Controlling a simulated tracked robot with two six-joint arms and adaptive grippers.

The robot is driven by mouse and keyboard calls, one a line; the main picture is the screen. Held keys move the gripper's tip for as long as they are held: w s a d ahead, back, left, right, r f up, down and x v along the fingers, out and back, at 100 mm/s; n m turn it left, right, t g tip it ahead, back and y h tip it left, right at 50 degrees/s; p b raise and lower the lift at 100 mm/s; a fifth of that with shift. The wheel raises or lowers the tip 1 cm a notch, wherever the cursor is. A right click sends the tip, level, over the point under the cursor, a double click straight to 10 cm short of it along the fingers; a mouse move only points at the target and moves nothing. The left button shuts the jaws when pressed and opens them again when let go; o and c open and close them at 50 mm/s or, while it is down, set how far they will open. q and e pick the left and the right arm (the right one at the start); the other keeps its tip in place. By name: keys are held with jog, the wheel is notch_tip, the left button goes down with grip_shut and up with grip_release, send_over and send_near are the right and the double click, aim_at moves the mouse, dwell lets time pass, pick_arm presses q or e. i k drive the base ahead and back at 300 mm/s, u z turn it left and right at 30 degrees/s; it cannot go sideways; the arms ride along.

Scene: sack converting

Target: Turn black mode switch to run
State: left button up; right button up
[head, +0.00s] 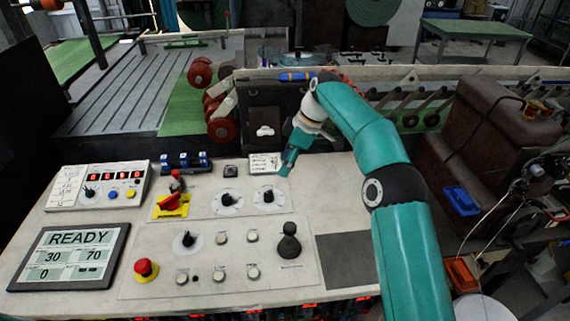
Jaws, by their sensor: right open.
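Several black rotary knobs stand on the pale control panel (150,285). One knob (227,200) and another knob (268,196) sit on round white dials in the upper middle. A third knob (187,239) sits on a dial lower left. The lettering is too small to tell which is the mode switch or where it points. My right arm comes in from the right and bends down at the panel's back edge. My right gripper (285,171) is open, just above and right of the upper right dial, apart from the knob as far as I see. My left gripper is out of view.
A red emergency button (146,269), a red rotary handle (171,201) on a yellow plate and a black joystick (289,241) stand up from the panel. A READY screen (68,257) lies at left. Rollers and machinery are behind.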

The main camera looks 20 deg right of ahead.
aim_at(188, 240)
jog(key=k, duration=1)
